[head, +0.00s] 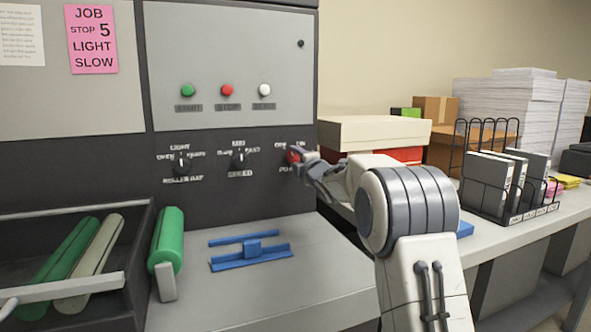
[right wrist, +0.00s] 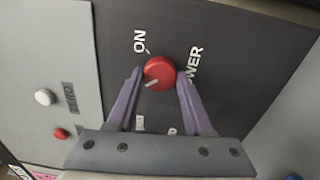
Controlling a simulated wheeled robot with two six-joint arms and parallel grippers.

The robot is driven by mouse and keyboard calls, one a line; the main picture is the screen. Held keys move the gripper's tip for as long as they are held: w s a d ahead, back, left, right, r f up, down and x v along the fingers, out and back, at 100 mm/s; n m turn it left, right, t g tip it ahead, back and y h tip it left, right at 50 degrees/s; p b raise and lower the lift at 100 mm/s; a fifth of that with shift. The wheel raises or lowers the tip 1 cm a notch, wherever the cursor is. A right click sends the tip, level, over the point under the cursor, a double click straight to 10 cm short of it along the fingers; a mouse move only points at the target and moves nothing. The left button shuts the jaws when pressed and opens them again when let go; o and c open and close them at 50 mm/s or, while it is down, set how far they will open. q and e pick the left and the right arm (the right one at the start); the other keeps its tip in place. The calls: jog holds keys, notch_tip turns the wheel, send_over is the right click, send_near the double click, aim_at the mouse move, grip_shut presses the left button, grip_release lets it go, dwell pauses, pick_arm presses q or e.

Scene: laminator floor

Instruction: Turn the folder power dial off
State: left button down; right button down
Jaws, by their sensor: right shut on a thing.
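The folder power dial is a round red knob (right wrist: 159,73) on the dark panel, with POWER printed beside it. In the head view the dial (head: 293,155) is mostly hidden by my right gripper (head: 302,157). In the right wrist view the two purple fingers of my right gripper (right wrist: 160,80) are closed on either side of the knob. The pale pointer mark on the knob slants to the lower left. The ON label (right wrist: 140,41) is above the knob; labels below it are partly hidden. My left gripper is not in view.
Two black dials, roller gap (head: 181,163) and speed (head: 238,158), sit left on the same panel. Green, red and white buttons are above. A blue bracket (head: 250,251) lies on the grey bed below. A beige box (head: 374,132) stands right of the machine.

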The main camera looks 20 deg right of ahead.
jog(key=shift+f+n+b, duration=0.1)
jog(key=shift+n+b, duration=0.35)
jog(key=shift+n, duration=0.15)
jog(key=shift+c, duration=1.5)
grip_release()
jog(key=shift+s, duration=0.35)
jog(key=s+b, duration=0.1)
jog(key=s, duration=0.8)
jog(key=shift+s+d+f+b, duration=0.15)
jog(key=shift+s+d+b, duration=0.05)
jog(key=shift+s+b, duration=0.15)
